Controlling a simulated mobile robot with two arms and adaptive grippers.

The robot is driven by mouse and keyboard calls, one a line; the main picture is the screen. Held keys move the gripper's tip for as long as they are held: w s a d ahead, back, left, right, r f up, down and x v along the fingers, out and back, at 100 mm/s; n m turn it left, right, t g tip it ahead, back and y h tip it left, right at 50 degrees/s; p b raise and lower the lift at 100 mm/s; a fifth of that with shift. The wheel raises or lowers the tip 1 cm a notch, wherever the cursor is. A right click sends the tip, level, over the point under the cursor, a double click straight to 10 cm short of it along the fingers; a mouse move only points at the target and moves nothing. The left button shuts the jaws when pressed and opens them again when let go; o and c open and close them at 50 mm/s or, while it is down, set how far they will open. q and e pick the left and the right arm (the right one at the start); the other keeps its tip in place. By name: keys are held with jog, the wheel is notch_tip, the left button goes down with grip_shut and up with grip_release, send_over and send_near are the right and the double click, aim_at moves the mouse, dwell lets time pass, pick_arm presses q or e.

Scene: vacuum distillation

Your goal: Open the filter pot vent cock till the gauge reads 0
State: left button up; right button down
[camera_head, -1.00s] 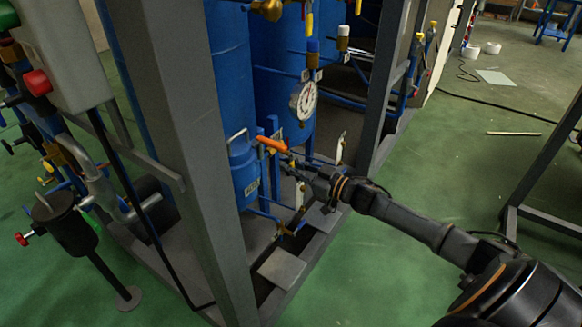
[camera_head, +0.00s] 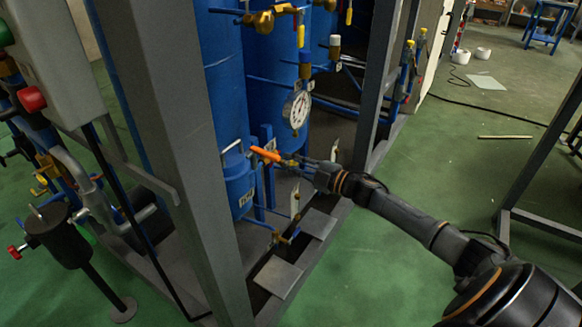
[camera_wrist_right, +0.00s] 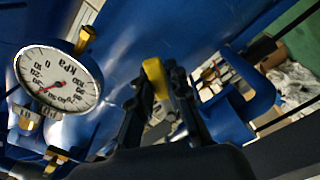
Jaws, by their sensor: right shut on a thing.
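A blue filter pot (camera_head: 237,178) with a wire handle and a label stands inside the grey frame. An orange lever (camera_head: 265,153) shows beside its top, with the fingertips of my right gripper (camera_head: 291,159) at its right end. In the right wrist view, my right gripper (camera_wrist_right: 157,78) is shut on a yellow handle (camera_wrist_right: 154,76), which I take to be the vent cock's. The round white gauge (camera_head: 297,109) is above the lever. In the right wrist view the gauge (camera_wrist_right: 66,68) appears rotated, its red needle away from 0, around 30 to 40 kPa. My left gripper is out of view.
A thick grey post (camera_head: 180,160) stands left of the pot. A second grey post (camera_head: 376,90) stands right of the gauge. Brass valves and pipes (camera_head: 265,20) are above. The green floor (camera_head: 410,160) on the right is mostly clear.

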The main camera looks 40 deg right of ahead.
jog(key=n, duration=0.2)
jog(key=r+n, duration=0.1)
jog(key=shift+d+r+n, duration=0.2)
jog(key=shift+n, duration=0.2)
jog(key=shift+w+r+n, duration=0.1)
jog(key=shift+r+n, duration=0.15)
jog(key=shift+n, duration=0.45)
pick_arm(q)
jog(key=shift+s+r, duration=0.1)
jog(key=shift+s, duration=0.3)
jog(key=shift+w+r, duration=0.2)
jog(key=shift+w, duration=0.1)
pick_arm(e)
jog(key=c, duration=1.3)
grip_release()
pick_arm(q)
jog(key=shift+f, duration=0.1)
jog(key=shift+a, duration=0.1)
pick_arm(e)
jog(key=shift+d, duration=0.1)
jog(key=v, duration=1.2)
